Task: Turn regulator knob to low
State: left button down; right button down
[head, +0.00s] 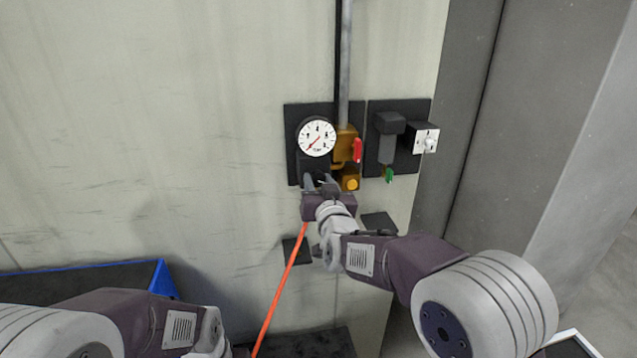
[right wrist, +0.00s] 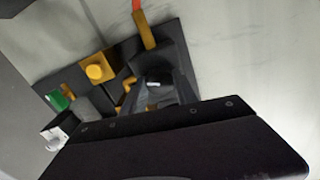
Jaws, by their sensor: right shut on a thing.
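The dark regulator sits under a round white pressure gauge (head: 316,137) on a black wall plate. The gauge's red needle points to the lower left. My right gripper (head: 322,183) is at the regulator's lower end, shut on the dark regulator knob. In the right wrist view, the fingers (right wrist: 160,88) reach up to the dark knob, where a small pale mark (right wrist: 153,83) shows between them. The fingers hide most of the knob, so I cannot read its setting. My left arm shows at the bottom left of the head view, but its gripper is out of frame.
Right of the gauge are a brass valve body (head: 345,146) with a red handle (head: 357,150) and a yellow button (head: 350,184). An orange hose (head: 281,290) hangs below my right gripper.

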jog(key=shift+f+m+b, duration=0.2)
jog(key=shift+m+b, duration=0.4)
jog(key=shift+b, duration=0.25)
jog(key=m+b, duration=0.7)
jog(key=m, duration=0.1)
jog(key=shift+m+b, duration=1.2)
jog(key=shift+m, duration=0.8)
jog(key=shift+r, duration=0.1)
jog(key=c, duration=0.9)
grip_release()
jog(key=shift+c, duration=0.2)
jog(key=shift+s+d, duration=0.1)
jog(key=shift+d, duration=0.05)
jog(key=shift+s, duration=0.1)
